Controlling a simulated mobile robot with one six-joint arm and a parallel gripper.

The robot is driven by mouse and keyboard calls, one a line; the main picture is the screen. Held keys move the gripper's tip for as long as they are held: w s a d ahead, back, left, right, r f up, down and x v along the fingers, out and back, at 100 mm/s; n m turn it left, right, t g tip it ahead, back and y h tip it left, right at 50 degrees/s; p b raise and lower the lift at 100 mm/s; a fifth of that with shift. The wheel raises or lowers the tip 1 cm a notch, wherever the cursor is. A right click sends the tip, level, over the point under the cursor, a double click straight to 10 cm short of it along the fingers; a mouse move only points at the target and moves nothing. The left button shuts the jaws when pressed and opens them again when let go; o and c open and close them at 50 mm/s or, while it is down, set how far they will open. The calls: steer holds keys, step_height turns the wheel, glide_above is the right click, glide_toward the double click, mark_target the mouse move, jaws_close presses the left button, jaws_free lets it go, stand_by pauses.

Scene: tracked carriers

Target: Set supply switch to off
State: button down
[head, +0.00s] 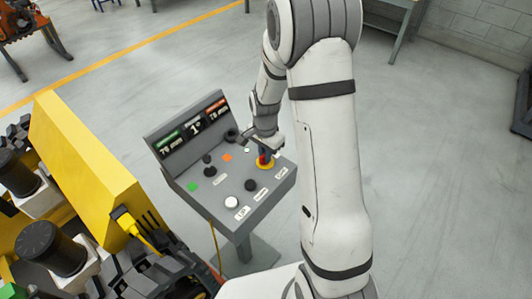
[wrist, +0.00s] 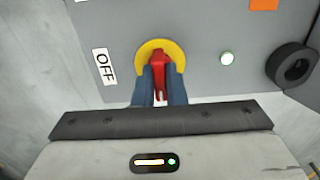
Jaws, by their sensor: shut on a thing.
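The supply switch is a red handle (wrist: 160,60) on a round yellow plate (wrist: 148,48), set in the grey console's sloping face. In the wrist view an OFF label (wrist: 104,67) lies to the left of the yellow plate. The red handle runs down the picture between my fingers and does not point at OFF. My gripper (wrist: 159,88) is shut on the handle, a dark blue finger on each side. The fingers hide part of the handle. In the head view my gripper (head: 264,154) is over the yellow plate (head: 266,167) at the console's right side.
The console (head: 222,196) also carries a white button (head: 231,202), a black knob (head: 251,185), green and orange squares, and a display panel (head: 190,130) at its back. A yellow machine (head: 90,160) stands close on the left. The floor to the right is clear.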

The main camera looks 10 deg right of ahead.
stand_by(0.3)
steer(key=n+b, duration=0.2)
steer(key=n, duration=0.1)
steer(key=shift+w+f, duration=0.1)
steer(key=n+b, duration=0.3)
steer(key=n, duration=0.2)
steer(key=n+b, duration=0.2)
steer(key=n, duration=0.5)
steer(key=n+b, duration=0.1)
steer(key=n, duration=0.1)
steer(key=shift+r+n, duration=0.2)
steer(key=shift+n, duration=0.1)
stand_by(0.4)
steer(key=c, duration=1.5)
jaws_free()
